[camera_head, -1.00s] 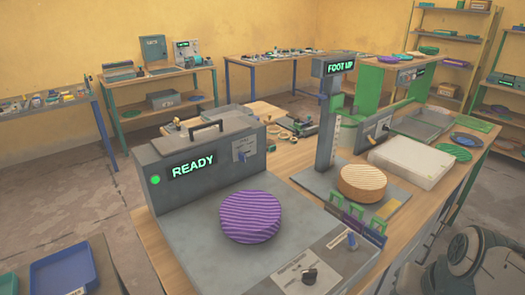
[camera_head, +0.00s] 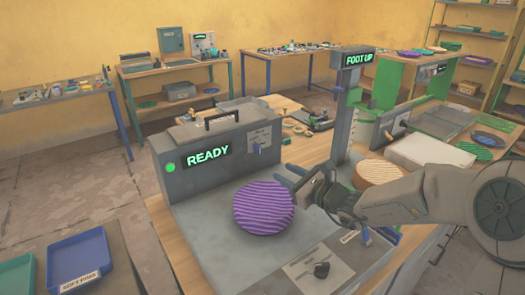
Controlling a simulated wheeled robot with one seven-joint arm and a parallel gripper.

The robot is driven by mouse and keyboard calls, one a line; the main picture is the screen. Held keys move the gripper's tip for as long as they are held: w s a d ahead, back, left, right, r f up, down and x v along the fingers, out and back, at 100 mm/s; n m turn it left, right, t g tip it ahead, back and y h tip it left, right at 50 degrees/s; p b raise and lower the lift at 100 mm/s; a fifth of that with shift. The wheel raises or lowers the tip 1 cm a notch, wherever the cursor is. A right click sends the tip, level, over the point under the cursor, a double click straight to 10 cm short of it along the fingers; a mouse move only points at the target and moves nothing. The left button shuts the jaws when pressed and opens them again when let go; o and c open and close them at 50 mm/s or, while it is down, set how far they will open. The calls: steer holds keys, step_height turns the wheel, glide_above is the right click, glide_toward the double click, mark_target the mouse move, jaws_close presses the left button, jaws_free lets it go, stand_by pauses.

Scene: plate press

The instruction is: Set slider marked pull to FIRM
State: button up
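I cannot read which control is marked pull, and no FIRM mark is legible. One small slider or lever with a blue knob (camera_head: 257,149) is on a pale panel of the grey machine (camera_head: 192,178) whose display reads READY. Another blue-tipped lever (camera_head: 365,236) stands at the machine's front right, partly behind my arm. A black knob (camera_head: 321,270) sits on a pale labelled plate at the front. My gripper (camera_head: 290,176) is above the machine's bed, just right of the purple ribbed disc (camera_head: 264,207), apart from both blue controls. Its fingers are too small to tell open from shut.
A grey post (camera_head: 343,115) with a FOOT UP display stands behind my gripper. A tan ribbed disc (camera_head: 377,173) and a white slab (camera_head: 430,153) lie to the right. A blue tray (camera_head: 79,260) is at lower left. The bed left of the purple disc is clear.

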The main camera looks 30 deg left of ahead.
mark_target(260, 149)
steer(key=w+a+m+p, duration=0.1)
steer(key=w+a, duration=0.2)
steer(key=a, duration=0.1)
steer(key=w+a+m+t, duration=0.1)
steer(key=w+a, duration=0.2)
steer(key=a, duration=0.2)
steer(key=w+a+f+m+t+p, duration=0.1)
steer(key=w+a+m, duration=0.1)
steer(key=w+a, duration=0.1)
steer(key=shift+p+x, duration=0.3)
steer(key=shift+x, duration=0.55)
